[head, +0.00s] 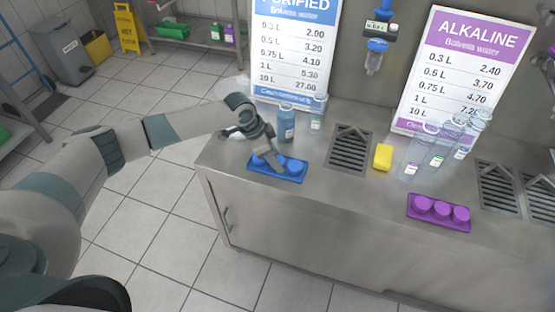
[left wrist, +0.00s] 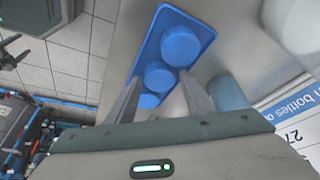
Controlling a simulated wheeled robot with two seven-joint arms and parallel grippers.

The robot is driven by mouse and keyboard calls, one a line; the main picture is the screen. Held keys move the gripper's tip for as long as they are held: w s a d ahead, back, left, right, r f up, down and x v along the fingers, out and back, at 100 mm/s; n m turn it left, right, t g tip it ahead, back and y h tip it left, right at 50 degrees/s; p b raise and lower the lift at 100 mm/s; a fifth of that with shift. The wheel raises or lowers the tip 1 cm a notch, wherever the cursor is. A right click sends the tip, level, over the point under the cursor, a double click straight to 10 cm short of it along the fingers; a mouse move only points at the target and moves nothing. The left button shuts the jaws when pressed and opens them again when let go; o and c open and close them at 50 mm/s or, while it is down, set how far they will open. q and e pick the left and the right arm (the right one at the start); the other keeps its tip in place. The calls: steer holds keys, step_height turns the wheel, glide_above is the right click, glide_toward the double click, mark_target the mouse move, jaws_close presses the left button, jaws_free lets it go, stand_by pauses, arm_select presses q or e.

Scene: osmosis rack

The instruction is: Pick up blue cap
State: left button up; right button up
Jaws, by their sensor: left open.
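A blue tray (head: 289,179) with three round blue caps lies near the left end of the steel counter. My left gripper (head: 272,162) is over the tray, pointing down, and partly hides the caps in the head view. In the left wrist view, the caps sit in a row: a far cap (left wrist: 180,46), a middle cap (left wrist: 158,76) and a near cap (left wrist: 148,101) partly hidden by my gripper. The left fingers (left wrist: 160,80) are open, one on each side of the middle cap. I cannot tell whether they touch it. My right gripper is not in view.
A blue bottle (head: 286,124) stands just behind the tray. A drain grate (head: 349,152), a yellow sponge (head: 383,157), clear bottles (head: 415,158) and a purple tray with purple caps (head: 440,222) are to the right. Price signs (head: 292,50) stand behind. The counter's front is clear.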

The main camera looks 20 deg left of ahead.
arm_select(q)
steer(key=shift+f, duration=0.1)
stand_by(0.4)
steer(key=c, duration=0.8)
steer(key=shift+o, duration=0.2)
steer(key=shift+r+b, duration=0.45)
steer(key=shift+r, duration=0.1)
steer(key=r, duration=0.1)
steer(key=r+b, duration=0.1)
steer(key=d+r, duration=0.1)
steer(key=shift+s+r, duration=0.15)
steer(key=shift+s, duration=0.1)
steer(key=s+d+r+b, duration=0.1)
steer(key=s+d+r, duration=0.1)
steer(key=d, duration=0.1)
steer(key=s+d+r+b, duration=0.1)
steer(key=d+r, duration=0.1)
steer(key=d, duration=0.1)
steer(key=s+d+r+b, duration=0.1)
steer(key=s+d+r, duration=0.1)
steer(key=d, duration=0.1)
steer(key=shift+s+r, duration=0.3)
steer(key=shift+r, duration=0.05)
